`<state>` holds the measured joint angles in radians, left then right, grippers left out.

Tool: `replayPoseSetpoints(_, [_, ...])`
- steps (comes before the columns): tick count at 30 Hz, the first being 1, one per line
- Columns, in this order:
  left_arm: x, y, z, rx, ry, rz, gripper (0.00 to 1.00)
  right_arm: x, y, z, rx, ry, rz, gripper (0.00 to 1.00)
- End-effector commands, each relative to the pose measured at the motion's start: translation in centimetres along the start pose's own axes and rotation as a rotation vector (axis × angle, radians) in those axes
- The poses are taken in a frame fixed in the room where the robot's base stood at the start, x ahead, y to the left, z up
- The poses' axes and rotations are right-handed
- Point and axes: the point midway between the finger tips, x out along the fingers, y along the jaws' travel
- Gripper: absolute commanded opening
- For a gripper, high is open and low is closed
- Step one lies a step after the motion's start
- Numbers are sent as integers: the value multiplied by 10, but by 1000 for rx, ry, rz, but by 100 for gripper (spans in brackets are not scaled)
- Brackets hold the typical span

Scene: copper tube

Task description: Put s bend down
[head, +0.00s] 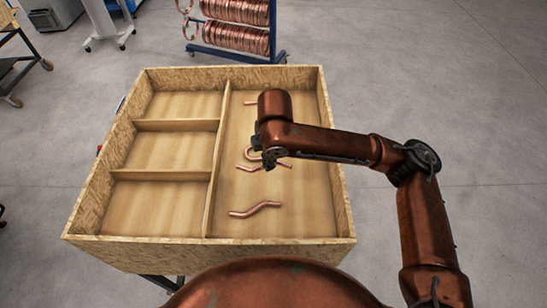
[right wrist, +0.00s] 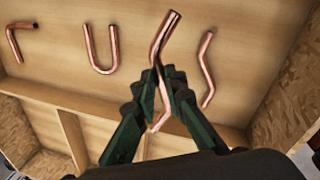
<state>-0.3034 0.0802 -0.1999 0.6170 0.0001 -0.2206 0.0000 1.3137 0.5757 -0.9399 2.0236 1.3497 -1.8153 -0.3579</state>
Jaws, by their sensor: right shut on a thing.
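My right gripper (right wrist: 158,72) is shut on an S-shaped copper tube, the S bend (right wrist: 164,38). One end of the tube points away from me and the other shows below the fingers. In the head view the right gripper (head: 267,163) is over the large right compartment, and part of the held S bend (head: 246,168) shows beside it. I cannot tell if the tube touches the floor. A second S bend (head: 255,210) lies nearer me; it also shows in the right wrist view (right wrist: 207,70). My left gripper is not in view.
A U-shaped tube (right wrist: 100,50) and an L-shaped tube (right wrist: 19,42) lie in the same compartment. The wooden box (head: 150,247) has three empty left compartments behind a divider (head: 216,165). A blue rack (head: 237,56) with copper coils stands behind.

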Motion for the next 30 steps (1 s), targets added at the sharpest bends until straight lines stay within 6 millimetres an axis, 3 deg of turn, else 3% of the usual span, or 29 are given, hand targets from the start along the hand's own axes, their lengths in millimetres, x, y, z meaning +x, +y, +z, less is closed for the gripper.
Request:
replayPoseSetpoints(5, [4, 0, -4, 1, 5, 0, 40, 11, -5, 13, 5, -1, -1, 0])
replayPoseSetpoints(16, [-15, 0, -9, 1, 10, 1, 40, 42, -32, 95, 6, -3, -3, 0])
replayPoseSetpoints(21, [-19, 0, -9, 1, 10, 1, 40, 72, -43, 116, 4, 0, -2, 0])
replayPoseSetpoints(30, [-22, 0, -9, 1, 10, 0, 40, 92, -50, 132, 1, 0, -1, 0])
